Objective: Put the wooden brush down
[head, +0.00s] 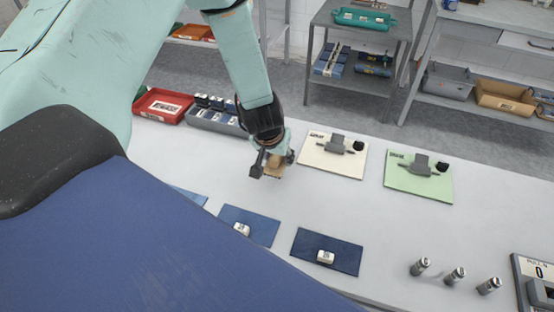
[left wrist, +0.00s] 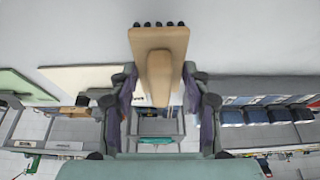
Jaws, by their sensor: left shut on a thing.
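The wooden brush (left wrist: 158,75) is tan, with a flat board, a raised grip and dark bristle tips at its far edge in the left wrist view. My left gripper (left wrist: 160,105) is shut on the brush's raised grip, with a finger on each side. In the head view the brush (head: 276,168) shows small and partly hidden under my left gripper (head: 273,164), over the white table (head: 210,165), left of the cream mat. I cannot tell whether the brush touches the table. My right gripper is in neither view.
A cream mat (head: 325,165) and a green mat (head: 425,188) each carry a grey part. Dark blue mats (head: 345,262) with small white blocks lie nearer. A red bin (head: 160,108) stands at the back left. Several metal cylinders (head: 455,276) stand at the right. Bare table surrounds the brush.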

